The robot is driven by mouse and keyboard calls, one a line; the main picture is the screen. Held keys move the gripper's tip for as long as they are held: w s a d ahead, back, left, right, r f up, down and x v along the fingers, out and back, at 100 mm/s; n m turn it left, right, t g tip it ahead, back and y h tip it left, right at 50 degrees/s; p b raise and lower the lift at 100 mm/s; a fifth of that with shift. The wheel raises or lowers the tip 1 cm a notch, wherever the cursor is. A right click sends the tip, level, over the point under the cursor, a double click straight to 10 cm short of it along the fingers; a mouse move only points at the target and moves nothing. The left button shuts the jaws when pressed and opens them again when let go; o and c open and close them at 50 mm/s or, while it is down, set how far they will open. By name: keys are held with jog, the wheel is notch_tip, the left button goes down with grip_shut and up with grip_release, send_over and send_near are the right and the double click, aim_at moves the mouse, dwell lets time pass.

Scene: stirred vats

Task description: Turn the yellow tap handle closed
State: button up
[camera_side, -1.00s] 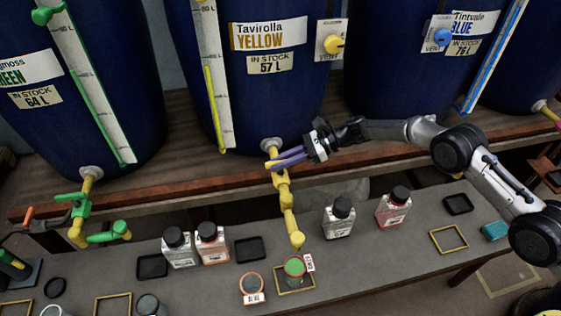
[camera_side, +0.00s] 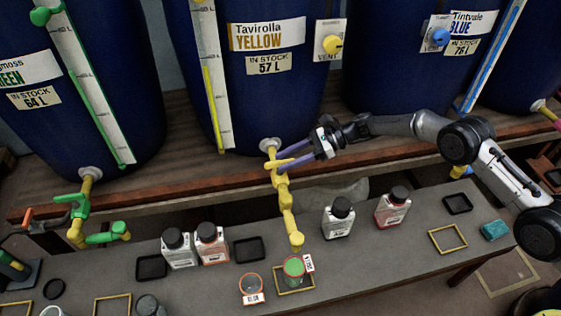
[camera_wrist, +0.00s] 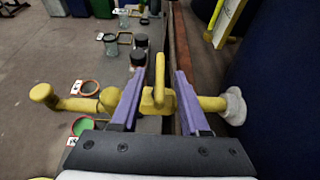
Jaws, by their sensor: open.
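The yellow tap handle (camera_wrist: 159,82) stands between the two purple fingers of my gripper (camera_wrist: 157,95) in the wrist view, with a visible gap on each side. In the side view the handle (camera_side: 275,163) sits on the yellow tap (camera_side: 282,188) below the vat labelled Yellow. My open gripper (camera_side: 292,156) reaches it from the right. Fingers and handle overlap in the side view, so contact there is hard to tell. The tap's spout (camera_side: 296,238) hangs above a jar with green contents (camera_side: 293,267).
The yellow vat (camera_side: 270,100) stands behind the tap on a wooden shelf (camera_side: 190,176). A green tap (camera_side: 85,215) is at the left. Several bottles, including a white one (camera_side: 339,218), and small black trays (camera_side: 249,249) stand on the grey bench below.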

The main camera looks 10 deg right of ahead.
jog(key=v, duration=1.1)
jog(key=shift+d, duration=0.3)
jog(key=shift+r, duration=0.1)
